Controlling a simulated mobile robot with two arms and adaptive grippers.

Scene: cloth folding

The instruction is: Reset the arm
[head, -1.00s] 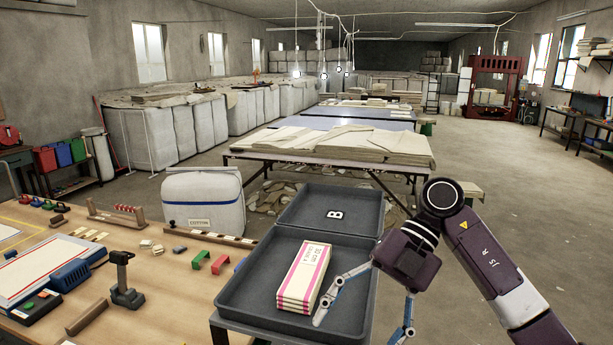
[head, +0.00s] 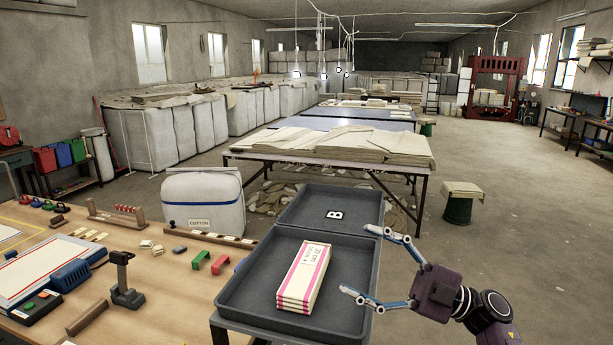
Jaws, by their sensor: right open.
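My right gripper (head: 375,265) is open and empty at the right edge of the dark grey tray. One finger reaches over the front compartment and the other is near the corner of the rear compartment. A folded cream cloth with pink stripes (head: 304,277) lies in the front compartment of the tray (head: 235,297), left of the gripper and apart from it. The rear compartment, marked B (head: 334,214), is empty. My left gripper does not show.
A wooden workbench (head: 170,285) with small tools and blocks stands at the left. A white cotton bag (head: 203,200) sits behind it. A table with cream cloths (head: 340,143) stands farther back. A green stool (head: 459,206) and open floor are at the right.

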